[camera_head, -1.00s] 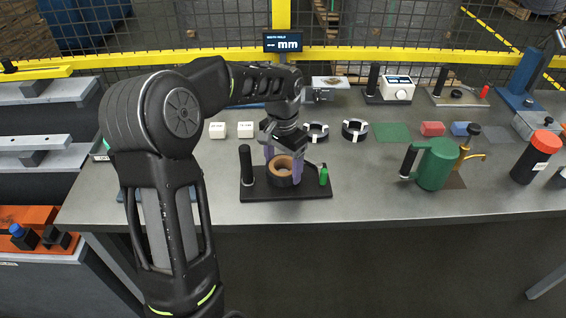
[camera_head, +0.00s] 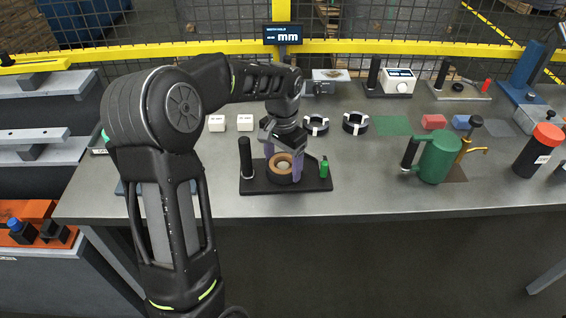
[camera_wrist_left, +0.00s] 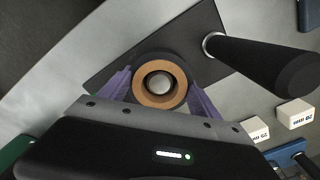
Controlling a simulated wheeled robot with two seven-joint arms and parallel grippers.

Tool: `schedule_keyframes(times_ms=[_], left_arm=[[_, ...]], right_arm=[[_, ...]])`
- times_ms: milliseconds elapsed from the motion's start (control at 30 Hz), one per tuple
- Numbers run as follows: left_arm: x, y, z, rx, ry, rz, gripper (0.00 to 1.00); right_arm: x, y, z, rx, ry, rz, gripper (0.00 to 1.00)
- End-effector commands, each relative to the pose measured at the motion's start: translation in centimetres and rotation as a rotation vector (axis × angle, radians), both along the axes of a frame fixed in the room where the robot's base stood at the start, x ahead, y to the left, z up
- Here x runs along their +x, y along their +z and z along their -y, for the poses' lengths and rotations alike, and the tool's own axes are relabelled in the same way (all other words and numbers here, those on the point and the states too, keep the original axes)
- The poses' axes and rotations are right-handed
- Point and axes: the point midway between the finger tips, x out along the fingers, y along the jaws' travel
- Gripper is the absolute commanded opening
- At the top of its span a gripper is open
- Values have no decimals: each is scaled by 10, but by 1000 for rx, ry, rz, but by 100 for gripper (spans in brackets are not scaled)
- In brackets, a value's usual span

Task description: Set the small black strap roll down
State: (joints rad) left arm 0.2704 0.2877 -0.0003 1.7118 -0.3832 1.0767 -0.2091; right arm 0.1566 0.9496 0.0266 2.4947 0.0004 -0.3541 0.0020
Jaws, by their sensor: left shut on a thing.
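The small black strap roll (camera_head: 284,176), with a tan-brown core ring, is at the black base plate (camera_head: 312,185) on the steel table. My left gripper (camera_head: 284,165) reaches down from above with its purple fingers on both sides of the roll, shut on it. In the left wrist view the roll's brown ring (camera_wrist_left: 159,88) lies between the fingers, with a round pale metal post top in its hole. I cannot tell whether the roll's underside touches the plate. My right gripper is not in view.
The plate has a black upright handle (camera_head: 246,161) at left and a green marker (camera_head: 324,168) at right. Behind are two white blocks (camera_head: 245,122) and two black-and-white rings (camera_head: 355,123). A green can (camera_head: 438,158) stands to the right. The table front is clear.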

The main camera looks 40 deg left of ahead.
Motion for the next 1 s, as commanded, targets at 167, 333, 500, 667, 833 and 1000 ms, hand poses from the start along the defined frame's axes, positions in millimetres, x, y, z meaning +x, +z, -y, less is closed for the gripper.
schedule_keyframes(times_ms=[167,333,500,667,833,1000], left_arm=[[0,-1,0,0,0,0,80],[0,-1,0,0,0,0,94],[0,-1,0,0,0,0,97],[0,-1,0,0,0,0,97],[1,12,0,2,0,3,97],[1,40,0,2,-1,4,97]], right_arm=[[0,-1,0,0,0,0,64],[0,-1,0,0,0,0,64],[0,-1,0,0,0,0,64],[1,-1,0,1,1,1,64],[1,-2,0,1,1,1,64],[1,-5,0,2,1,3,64]])
